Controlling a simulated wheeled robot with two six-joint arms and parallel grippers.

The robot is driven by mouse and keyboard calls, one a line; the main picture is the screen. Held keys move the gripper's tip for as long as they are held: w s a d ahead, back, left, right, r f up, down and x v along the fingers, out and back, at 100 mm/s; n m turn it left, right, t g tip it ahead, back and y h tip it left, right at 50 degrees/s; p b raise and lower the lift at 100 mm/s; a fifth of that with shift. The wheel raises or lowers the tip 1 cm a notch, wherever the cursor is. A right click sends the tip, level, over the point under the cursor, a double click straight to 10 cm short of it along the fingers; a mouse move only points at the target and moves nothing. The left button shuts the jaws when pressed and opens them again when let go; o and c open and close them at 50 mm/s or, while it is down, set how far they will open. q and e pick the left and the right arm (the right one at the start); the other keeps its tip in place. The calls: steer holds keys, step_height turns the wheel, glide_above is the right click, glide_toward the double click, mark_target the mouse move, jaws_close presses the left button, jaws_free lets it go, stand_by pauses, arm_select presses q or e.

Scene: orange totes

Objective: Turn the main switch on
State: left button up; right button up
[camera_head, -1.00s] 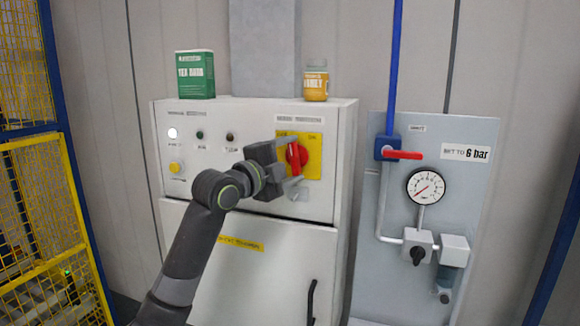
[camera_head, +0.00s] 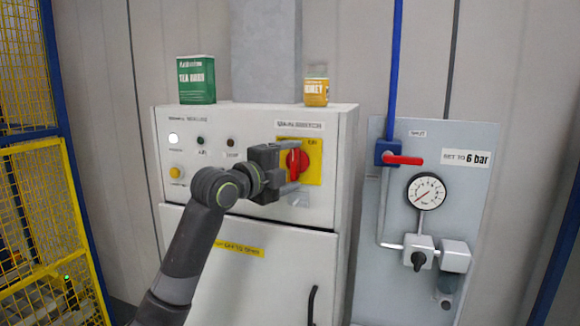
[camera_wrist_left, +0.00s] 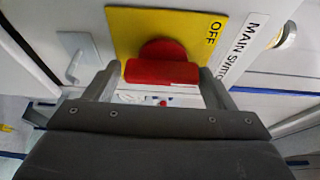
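The main switch (camera_head: 304,160) is a red handle on a yellow plate, at the upper right of the white cabinet's front. In the left wrist view the red handle (camera_wrist_left: 162,72) lies crosswise in front of its round base, and "OFF" shows on the plate's right side. My left gripper (camera_head: 290,172) is at the switch, its fingers apart above and below the handle. In the wrist view the left gripper's fingers (camera_wrist_left: 160,82) stand on either side of the handle, very near its ends; I cannot tell whether they touch. My right gripper is not in view.
The white cabinet (camera_head: 280,262) carries a green tea box (camera_head: 196,80) and a yellow honey jar (camera_head: 316,92) on top. A grey panel (camera_head: 470,190) with a gauge (camera_head: 426,191) and red-handled valve (camera_head: 402,160) stands to the right. A yellow mesh fence (camera_head: 45,215) is on the left.

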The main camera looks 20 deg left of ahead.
arm_select(q)
steer(key=shift+o, duration=1.4)
steer(key=b+v, duration=0.5)
steer(key=v, duration=1.2)
steer(key=shift+s+a+f, duration=0.1)
steer(key=shift+s+a, duration=0.05)
